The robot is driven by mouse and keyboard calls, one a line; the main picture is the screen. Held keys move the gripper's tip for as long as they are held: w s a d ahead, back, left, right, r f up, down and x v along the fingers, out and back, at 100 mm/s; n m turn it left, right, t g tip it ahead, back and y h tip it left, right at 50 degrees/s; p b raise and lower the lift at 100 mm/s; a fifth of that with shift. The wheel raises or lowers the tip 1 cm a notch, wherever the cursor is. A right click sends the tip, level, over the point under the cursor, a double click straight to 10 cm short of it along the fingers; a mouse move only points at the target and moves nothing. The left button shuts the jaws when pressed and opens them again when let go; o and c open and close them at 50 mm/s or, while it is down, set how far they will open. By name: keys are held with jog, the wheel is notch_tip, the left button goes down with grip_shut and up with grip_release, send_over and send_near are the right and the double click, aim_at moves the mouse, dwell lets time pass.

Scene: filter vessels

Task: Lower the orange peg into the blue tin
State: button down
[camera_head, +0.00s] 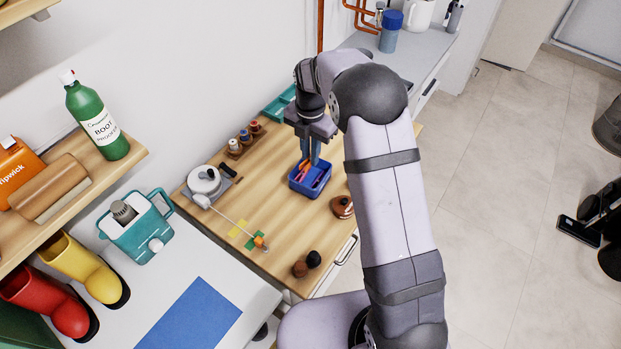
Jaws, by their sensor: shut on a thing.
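The blue tin (312,189) is a small open blue box on the wooden worktop. Something reddish shows inside it. My gripper (309,164) points down over the tin, with its blue fingers at the tin's opening. It is shut on the orange peg (304,167), of which a small part shows beside the fingers. The peg's lower end is hard to make out, and I cannot tell whether it touches the tin. My arm covers part of the worktop to the right.
A rack of small bottles (244,140) stands behind and left of the tin. A white round device (204,181) with a thin rod is further left. A brown object (342,207) sits close to the tin's right.

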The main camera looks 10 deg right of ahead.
aim_at(310, 180)
jog(key=shift+f+b, duration=0.9)
jog(key=shift+f, duration=0.85)
jog(key=shift+f+b, duration=1.05)
jog(key=shift+f, duration=0.7)
dwell(0.7)
jog(key=c, duration=1.7)
grip_release()
jog(key=shift+o, duration=0.2)
notch_tip(310, 180, up, 7)
jog(key=shift+b, duration=1.05)
jog(key=shift+r, duration=0.2)
jog(key=shift+s, duration=0.1)
